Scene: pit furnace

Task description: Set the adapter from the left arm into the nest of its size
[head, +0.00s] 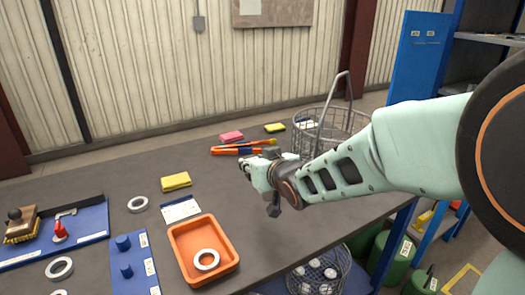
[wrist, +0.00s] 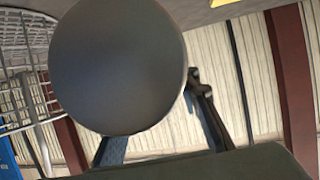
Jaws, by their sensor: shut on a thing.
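My gripper (head: 247,168) is at the end of my arm, over the far middle of the dark table in the head view. It is shut on a round dark grey piece (wrist: 118,65), which fills much of the wrist view between the fingers. The piece may be the adapter; its lower side is hidden and its size is unclear. A blue board (head: 137,258) at the front left carries two round blue parts (head: 123,243) with white labels beside them. I cannot tell whether these are the nests.
An orange tray (head: 178,250) holds a white ring (head: 206,259). A blue tool board (head: 88,222) is far left. A wire basket (head: 335,130) stands behind my arm.

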